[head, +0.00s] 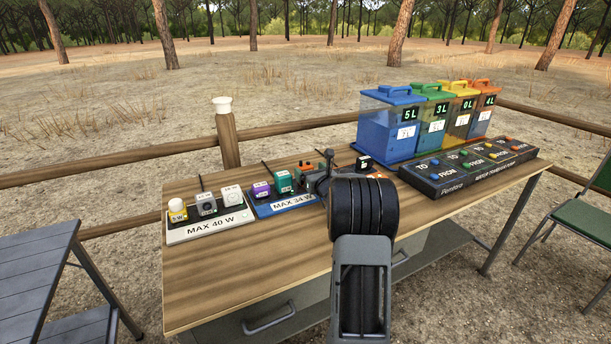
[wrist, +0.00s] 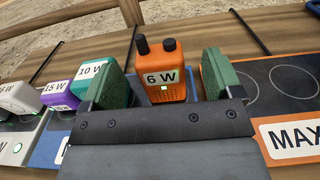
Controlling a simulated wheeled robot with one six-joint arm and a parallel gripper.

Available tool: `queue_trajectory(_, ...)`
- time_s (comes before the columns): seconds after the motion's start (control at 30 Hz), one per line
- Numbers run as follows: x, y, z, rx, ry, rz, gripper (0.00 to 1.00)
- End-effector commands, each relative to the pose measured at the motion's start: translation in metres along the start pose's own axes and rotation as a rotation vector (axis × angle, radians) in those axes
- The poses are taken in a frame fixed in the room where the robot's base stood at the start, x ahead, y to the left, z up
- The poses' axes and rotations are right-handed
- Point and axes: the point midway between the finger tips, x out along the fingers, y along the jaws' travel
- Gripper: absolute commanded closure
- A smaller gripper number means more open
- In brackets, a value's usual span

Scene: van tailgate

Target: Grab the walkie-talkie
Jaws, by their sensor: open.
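The orange walkie-talkie (wrist: 166,72) stands upright in the wrist view, with a "6 W" label, two black knobs on top and a small green light. In the head view only a bit of its orange (head: 306,168) shows behind my gripper. My gripper (wrist: 163,85) is open, with one green finger on each side of the walkie-talkie. A gap shows on the right side; whether the left finger touches it I cannot tell. The walkie-talkie's lower part is hidden by my gripper's dark front plate. It appears to stand on the blue "MAX 34 W" board (head: 291,204).
A teal 10 W device (wrist: 90,78) stands close left of my left finger, beside a purple 15 W one (wrist: 60,95). A white "MAX 40 W" board (head: 208,226) lies farther left. Coloured tanks (head: 390,120) and a pump panel (head: 470,165) stand right. The table front (head: 240,280) is clear.

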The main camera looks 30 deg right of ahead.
Motion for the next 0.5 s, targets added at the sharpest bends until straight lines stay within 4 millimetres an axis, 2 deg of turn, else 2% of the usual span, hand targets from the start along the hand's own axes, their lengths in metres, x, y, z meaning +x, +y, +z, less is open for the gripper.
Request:
queue_trajectory(0.2,0.029,0.002,0.0,0.001,-0.001,0.001,0.15)
queue_trajectory(0.5,0.037,0.002,0.0,0.0,0.0,0.0,0.15)
